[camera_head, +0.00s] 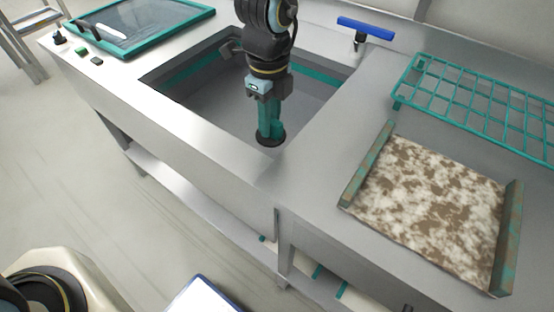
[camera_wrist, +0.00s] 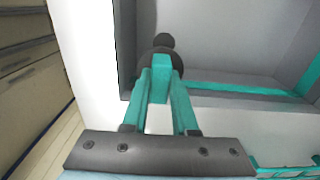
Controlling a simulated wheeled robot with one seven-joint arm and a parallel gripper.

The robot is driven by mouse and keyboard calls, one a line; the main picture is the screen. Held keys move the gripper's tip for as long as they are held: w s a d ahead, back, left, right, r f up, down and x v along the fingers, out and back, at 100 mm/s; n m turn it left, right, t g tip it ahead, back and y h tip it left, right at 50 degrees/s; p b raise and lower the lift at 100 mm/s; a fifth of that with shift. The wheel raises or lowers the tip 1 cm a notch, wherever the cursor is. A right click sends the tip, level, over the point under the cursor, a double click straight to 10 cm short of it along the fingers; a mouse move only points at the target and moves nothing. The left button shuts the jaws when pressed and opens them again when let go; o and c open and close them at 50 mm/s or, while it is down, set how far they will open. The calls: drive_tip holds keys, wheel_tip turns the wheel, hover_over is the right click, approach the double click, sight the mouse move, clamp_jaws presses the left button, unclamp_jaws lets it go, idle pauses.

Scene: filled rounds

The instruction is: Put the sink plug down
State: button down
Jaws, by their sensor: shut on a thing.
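The sink plug (camera_head: 270,141) is a dark round piece at the tips of my gripper (camera_head: 269,122), low over the sink's front right part. In the wrist view the dark plug (camera_wrist: 163,48), with a small knob, sits at the ends of the teal fingers of my gripper (camera_wrist: 160,68), which are shut on it. The sink (camera_head: 205,95) is a grey rectangular basin with a teal band inside its walls. I cannot tell whether the plug touches any surface.
A blue-handled tap (camera_head: 365,28) stands behind the sink. At right are a teal wire rack (camera_head: 480,95) and a mottled brown-white tray (camera_head: 425,200) with raised side rails. A teal-framed glass panel (camera_head: 140,25) lies at the left. Bare steel counter (camera_head: 315,165) lies right of the sink.

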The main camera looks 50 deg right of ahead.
drive_tip(key=shift+w+d+f+b, duration=0.1)
drive_tip(key=shift+d+f+b, duration=0.1)
drive_tip(key=shift+f, duration=0.4)
drive_tip(key=shift+d+f+b, duration=0.1)
drive_tip(key=shift+f+b, duration=0.1)
drive_tip(key=shift+f, duration=0.4)
wheel_tip(320, 180, down, 11)
drive_tip(key=shift+d+p, duration=0.15)
drive_tip(key=shift+p, duration=0.95)
drive_tip(key=shift+f, duration=0.1)
drive_tip(key=c, duration=0.7)
unclamp_jaws()
wheel_tip(320, 180, up, 12)
drive_tip(key=b, duration=0.3)
drive_tip(key=shift+w, duration=0.1)
drive_tip(key=shift+r, duration=0.25)
